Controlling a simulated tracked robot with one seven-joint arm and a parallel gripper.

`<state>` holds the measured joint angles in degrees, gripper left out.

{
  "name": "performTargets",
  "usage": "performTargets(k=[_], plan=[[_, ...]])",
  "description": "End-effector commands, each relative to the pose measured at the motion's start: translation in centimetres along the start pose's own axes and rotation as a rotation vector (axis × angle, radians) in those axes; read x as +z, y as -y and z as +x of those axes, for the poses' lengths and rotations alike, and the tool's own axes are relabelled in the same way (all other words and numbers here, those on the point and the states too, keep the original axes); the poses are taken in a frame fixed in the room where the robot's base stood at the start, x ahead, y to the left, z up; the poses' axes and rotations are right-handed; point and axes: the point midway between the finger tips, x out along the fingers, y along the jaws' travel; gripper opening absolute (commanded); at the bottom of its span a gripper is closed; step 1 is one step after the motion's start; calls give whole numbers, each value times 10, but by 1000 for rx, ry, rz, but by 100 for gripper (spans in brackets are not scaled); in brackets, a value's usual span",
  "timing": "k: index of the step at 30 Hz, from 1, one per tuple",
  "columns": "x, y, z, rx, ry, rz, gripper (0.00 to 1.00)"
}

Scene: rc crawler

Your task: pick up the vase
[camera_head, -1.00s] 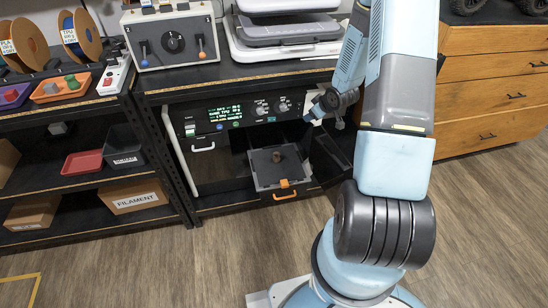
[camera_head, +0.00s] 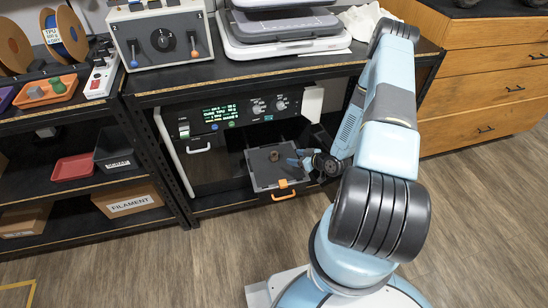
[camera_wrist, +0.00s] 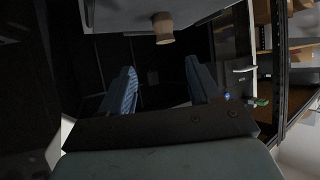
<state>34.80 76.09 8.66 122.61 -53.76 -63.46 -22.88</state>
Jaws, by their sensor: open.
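The vase (camera_head: 274,156) is a small brown piece standing on a grey tray (camera_head: 262,177) that is pulled out from the black machine. In the wrist view, the vase (camera_wrist: 163,27) shows light brown, upside down in the picture, against the grey tray (camera_wrist: 118,17). My gripper (camera_head: 297,161) is just to the right of the vase, low over the tray's right side. In the wrist view my gripper (camera_wrist: 162,76) has its two blue fingers wide apart with nothing between them. The vase lies beyond the fingertips, roughly in line with the gap, and is not touched.
The machine's control panel (camera_head: 235,112) and the bench top above overhang the tray. An orange handle (camera_head: 284,195) is on the tray's front. The wooden floor in front is clear.

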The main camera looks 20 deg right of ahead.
Motion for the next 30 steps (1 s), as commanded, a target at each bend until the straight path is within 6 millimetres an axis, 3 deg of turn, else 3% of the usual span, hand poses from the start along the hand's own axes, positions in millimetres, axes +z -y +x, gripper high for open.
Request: performTargets(k=[13, 23, 30], plan=[[-1, 8, 71, -12, -1, -6, 62], [-2, 9, 95, -13, -2, -5, 62], [-2, 14, 126, -13, -1, -7, 62]])
